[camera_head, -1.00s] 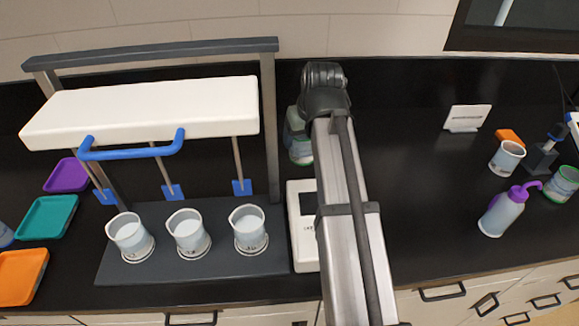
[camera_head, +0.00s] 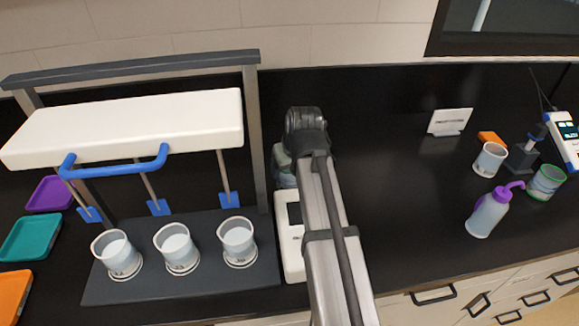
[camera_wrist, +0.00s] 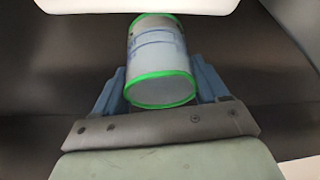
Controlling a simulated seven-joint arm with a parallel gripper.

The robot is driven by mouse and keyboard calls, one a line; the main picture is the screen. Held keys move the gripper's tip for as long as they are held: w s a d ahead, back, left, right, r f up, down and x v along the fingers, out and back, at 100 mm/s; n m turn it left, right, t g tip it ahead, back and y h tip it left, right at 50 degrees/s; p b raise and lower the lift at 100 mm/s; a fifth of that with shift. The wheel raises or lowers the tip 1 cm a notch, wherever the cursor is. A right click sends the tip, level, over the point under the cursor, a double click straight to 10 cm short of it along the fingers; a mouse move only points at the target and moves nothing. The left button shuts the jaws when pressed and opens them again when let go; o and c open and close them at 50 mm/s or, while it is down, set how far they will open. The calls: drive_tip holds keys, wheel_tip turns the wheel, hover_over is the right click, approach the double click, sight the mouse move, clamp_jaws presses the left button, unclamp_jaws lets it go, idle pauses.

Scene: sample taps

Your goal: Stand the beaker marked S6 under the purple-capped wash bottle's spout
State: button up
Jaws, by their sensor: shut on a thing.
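My gripper (camera_wrist: 160,82) is shut on a clear beaker with green rims (camera_wrist: 158,55), its blue fingers on either side. Any marking on the beaker is too blurred to read, so I cannot tell if it is S6.
A stirrer rack (camera_head: 120,130) with three beakers (camera_head: 178,250) on a dark base stands left. A white device (camera_head: 289,235) sits beside it. A beaker (camera_head: 489,160), a dark stand (camera_head: 523,157) and a meter (camera_head: 565,138) are behind the bottle. The counter's middle right is clear.

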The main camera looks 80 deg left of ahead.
drive_tip(key=shift+f, duration=0.1)
drive_tip(key=o, duration=1.1)
drive_tip(key=v, duration=1.2)
